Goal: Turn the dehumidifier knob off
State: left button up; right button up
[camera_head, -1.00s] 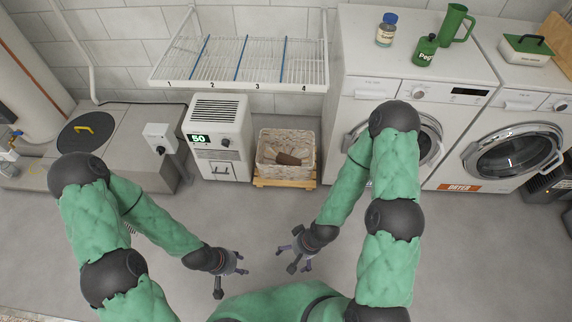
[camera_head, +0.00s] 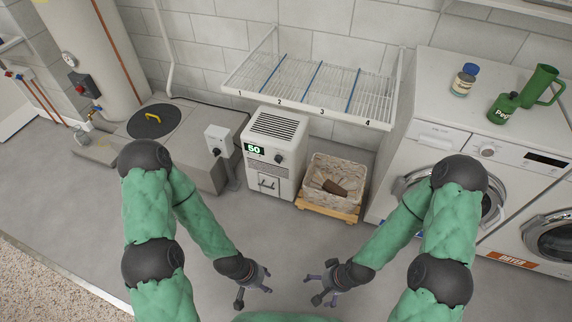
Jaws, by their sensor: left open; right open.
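The dehumidifier (camera_head: 275,158) is a white floor unit with a top grille, standing against the back wall below the wire rack. Its green display (camera_head: 254,149) reads 50. Its dark round knob (camera_head: 279,158) sits on the front, right of the display; the pointer's direction is too small to tell. My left gripper (camera_head: 256,287) is open and empty, held in front of the dehumidifier and well short of it. My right gripper (camera_head: 318,290) is open and empty, to the right of the left one and also apart from the unit.
A grey box with a switch (camera_head: 217,139) and a sump lid (camera_head: 154,121) are left. The wire rack (camera_head: 310,90) hangs above. Washing machines (camera_head: 430,150) stand right. The floor (camera_head: 80,215) is clear at left.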

aim_at(278, 158)
jog(key=i+j+u, duration=0.15)
jog(key=u, duration=0.2)
jog(key=i+u, duration=0.2)
jog(key=u, duration=0.2)
jog(key=i+u, duration=0.2)
jog(key=u, duration=0.15)
